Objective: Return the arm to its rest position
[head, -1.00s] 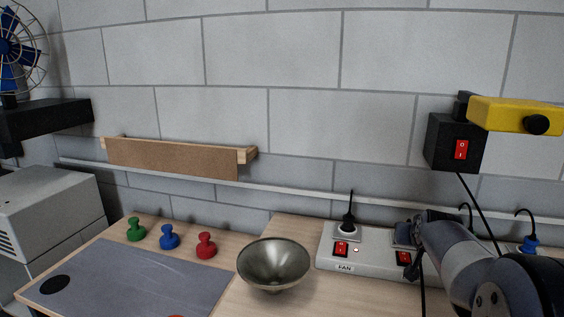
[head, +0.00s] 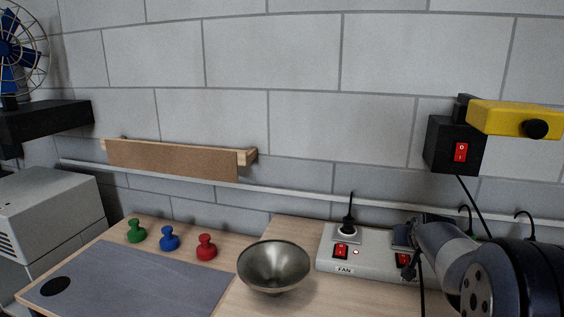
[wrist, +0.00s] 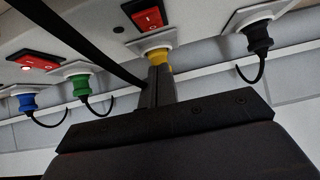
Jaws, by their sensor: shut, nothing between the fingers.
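My gripper (wrist: 160,72) is shut and empty in the wrist view. Its fingertips are in front of a yellow plug (wrist: 157,55) in a white socket and partly hide it; I cannot tell whether they touch it. In the head view my arm reaches in from the lower right, low over the power strip (head: 331,262), and covers its right part. The fingertips cannot be made out clearly there.
Blue (wrist: 27,102), green (wrist: 80,86) and black (wrist: 258,38) plugs with cords surround my gripper. A black cable (wrist: 80,42) crosses close by. A metal bowl (head: 274,267) stands left of the strip. A yellow box (head: 510,117) juts from the wall above my arm.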

